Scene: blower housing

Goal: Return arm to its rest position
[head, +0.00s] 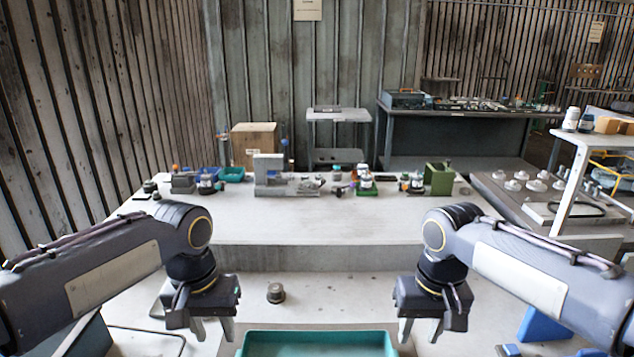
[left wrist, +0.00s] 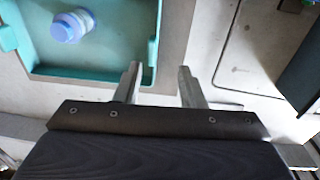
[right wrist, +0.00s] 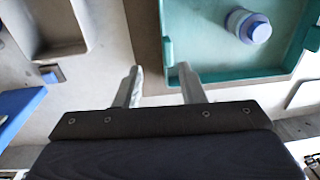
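My left gripper (head: 213,330) hangs down over the near table, left of the teal tray (head: 316,344). In the left wrist view its two fingers (left wrist: 157,84) are apart with nothing between them. My right gripper (head: 420,328) hangs down right of the tray. In the right wrist view its fingers (right wrist: 157,86) are also apart and empty. One right finger appears close to the tray's edge; I cannot tell whether they touch. A white and blue bottle-like part (left wrist: 72,26) lies in the tray; it also shows in the right wrist view (right wrist: 248,26).
A small dark round part (head: 275,293) stands on the near surface between the arms. A raised bench (head: 310,225) behind holds a row of small devices and a green block (head: 438,178). A blue piece (head: 543,326) lies at right. The raised bench's front half is clear.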

